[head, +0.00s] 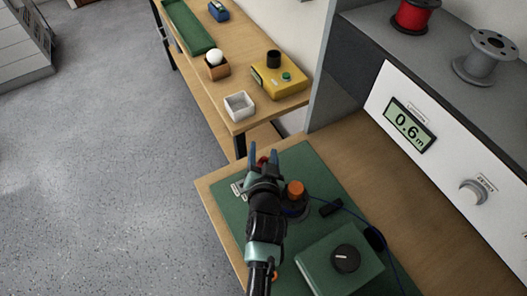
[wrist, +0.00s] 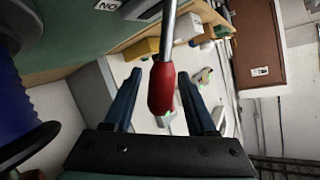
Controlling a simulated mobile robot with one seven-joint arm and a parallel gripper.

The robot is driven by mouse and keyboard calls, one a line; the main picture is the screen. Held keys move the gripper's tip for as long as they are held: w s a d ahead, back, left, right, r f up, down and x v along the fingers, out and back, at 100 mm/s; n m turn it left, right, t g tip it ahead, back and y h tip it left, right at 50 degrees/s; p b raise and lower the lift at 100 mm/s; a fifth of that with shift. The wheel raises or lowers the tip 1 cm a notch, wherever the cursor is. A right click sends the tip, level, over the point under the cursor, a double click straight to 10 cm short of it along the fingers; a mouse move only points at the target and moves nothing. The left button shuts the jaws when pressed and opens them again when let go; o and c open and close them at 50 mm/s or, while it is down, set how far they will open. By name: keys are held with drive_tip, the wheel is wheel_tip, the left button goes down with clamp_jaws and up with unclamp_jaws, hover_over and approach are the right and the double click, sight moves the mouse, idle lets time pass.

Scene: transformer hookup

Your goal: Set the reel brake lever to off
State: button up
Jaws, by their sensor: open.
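The reel brake lever has a red grip (wrist: 161,90) on a metal shaft (wrist: 169,30) in the wrist view. The grip stands between the two blue fingers of my open gripper (wrist: 160,76), with a visible gap on each side. In the head view my gripper (head: 263,153) is over the far left part of the green board, and a bit of the red grip (head: 263,160) shows between its fingers. A white label (wrist: 107,5) by the lever's base appears to read ON, turned over. My gripper hides most of the lever in the head view.
A blue spool (wrist: 25,105) is close at the left of the wrist view. An orange-topped post (head: 296,189) with a blue cable and a green box with a black knob (head: 346,258) stand to the right of my arm. A side bench (head: 235,70) lies beyond.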

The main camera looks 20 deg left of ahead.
clamp_jaws()
idle(1.4)
